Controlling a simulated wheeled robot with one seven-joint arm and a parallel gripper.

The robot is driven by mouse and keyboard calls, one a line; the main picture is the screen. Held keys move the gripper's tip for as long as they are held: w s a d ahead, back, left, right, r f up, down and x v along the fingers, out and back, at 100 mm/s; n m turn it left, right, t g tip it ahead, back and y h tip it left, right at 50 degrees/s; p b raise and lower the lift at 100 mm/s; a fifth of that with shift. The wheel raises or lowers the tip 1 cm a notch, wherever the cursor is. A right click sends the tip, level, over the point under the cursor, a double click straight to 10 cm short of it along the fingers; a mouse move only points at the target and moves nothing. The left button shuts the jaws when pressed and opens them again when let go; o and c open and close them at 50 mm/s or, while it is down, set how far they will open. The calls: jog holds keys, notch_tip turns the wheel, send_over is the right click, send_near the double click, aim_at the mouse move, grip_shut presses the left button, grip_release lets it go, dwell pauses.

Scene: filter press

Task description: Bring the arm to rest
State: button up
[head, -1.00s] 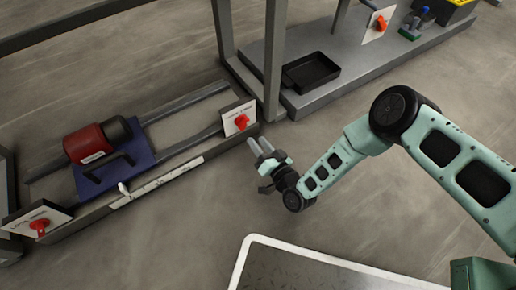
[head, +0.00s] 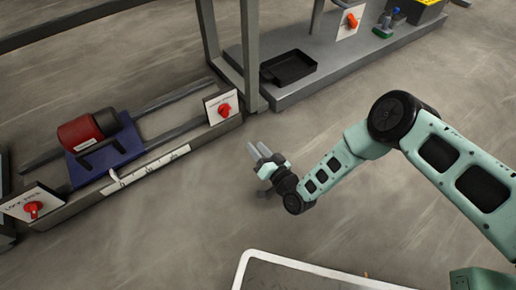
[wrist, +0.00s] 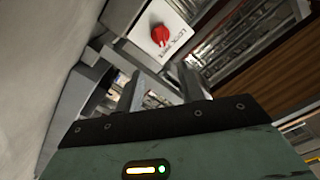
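My arm, pale green with black joints (head: 393,116), reaches in from the right in the head view and is bent at the elbow. My gripper (head: 256,151) is at its end, over bare floor to the right of the rail bench. Its two grey fingers stand apart with nothing between them. In the wrist view the fingers of my gripper (wrist: 167,88) show a gap, with a red lever on a white plate (wrist: 161,35) beyond them. No held object shows.
The rail bench (head: 140,183) carries a blue carriage (head: 104,160) with a red and black cylinder (head: 85,135). Red levers (head: 224,109) (head: 33,209) sit at its ends. A black tray (head: 289,68) lies on a grey platform (head: 340,70) behind. Floor around my gripper is clear.

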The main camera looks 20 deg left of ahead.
jog(key=w+a+r+n+g+h+p, duration=0.25)
jog(key=r+n+g+p, duration=0.2)
jog(key=r, duration=1.15)
jog(key=s+d+r+g+h+p, duration=0.1)
jog(key=d+r, duration=0.1)
jog(key=r, duration=0.4)
jog(key=s+d+r+g+h+p, duration=0.2)
jog(key=r, duration=0.4)
jog(key=s+d+r+g+h+p, duration=0.4)
jog(key=s+d+r+h+p, duration=0.35)
jog(key=s+d+r, duration=1.7)
notch_tip(320, 180, up, 36)
jog(key=w+d+p, duration=0.1)
jog(key=w+p, duration=0.1)
jog(key=p, duration=3.5)
jog(key=shift+w+f, duration=0.15)
jog(key=shift+w, duration=0.1)
